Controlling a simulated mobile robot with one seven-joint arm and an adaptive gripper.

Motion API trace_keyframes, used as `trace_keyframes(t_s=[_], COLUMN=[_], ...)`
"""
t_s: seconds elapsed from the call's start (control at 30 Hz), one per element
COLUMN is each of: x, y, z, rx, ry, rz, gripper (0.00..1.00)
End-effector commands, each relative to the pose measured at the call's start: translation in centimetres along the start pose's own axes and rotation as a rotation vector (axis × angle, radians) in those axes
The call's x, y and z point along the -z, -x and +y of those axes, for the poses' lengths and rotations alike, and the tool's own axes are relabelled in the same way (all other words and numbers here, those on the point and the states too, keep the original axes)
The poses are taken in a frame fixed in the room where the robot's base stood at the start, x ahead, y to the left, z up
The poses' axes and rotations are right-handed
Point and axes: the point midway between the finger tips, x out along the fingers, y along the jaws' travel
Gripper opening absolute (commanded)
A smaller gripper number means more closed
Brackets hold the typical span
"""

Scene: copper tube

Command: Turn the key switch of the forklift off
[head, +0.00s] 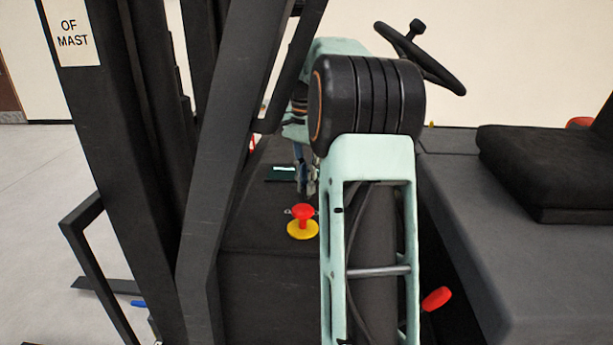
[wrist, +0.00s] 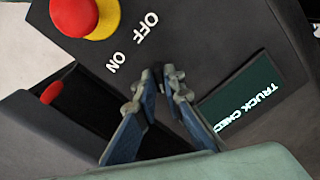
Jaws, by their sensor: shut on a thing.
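The key switch is on the forklift's dark console (head: 255,235). In the wrist view its OFF label (wrist: 146,28) and ON label (wrist: 116,63) show just beyond my fingertips. The key itself is hidden by the fingers, so its angle cannot be read. My gripper (wrist: 161,78) is shut on the key at the panel, with a narrow dark gap between the blue fingers. In the head view my gripper (head: 307,186) is small and partly covered by my arm, just behind the red and yellow emergency button (head: 302,222).
The emergency button (wrist: 85,14) is close to the fingers. A green TRUCK CHECK display (wrist: 252,98) lies on their other side. The mast (head: 120,150) stands left, the steering wheel (head: 425,65) above right, the seat (head: 540,180) right. A red knob (head: 437,298) sits low beside my arm.

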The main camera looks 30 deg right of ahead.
Motion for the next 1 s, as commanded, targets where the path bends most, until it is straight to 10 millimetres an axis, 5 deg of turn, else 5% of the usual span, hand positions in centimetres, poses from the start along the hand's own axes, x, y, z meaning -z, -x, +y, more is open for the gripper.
trace_keyframes(t_s=[0.5,1.0], x=[0.05,0.05], y=[0.14,0.08], z=[-0.02,-0.05], rx=[0.001,0.001], ry=[0.423,0.570], rz=[0.002,0.003], gripper=[0.00,0.00])
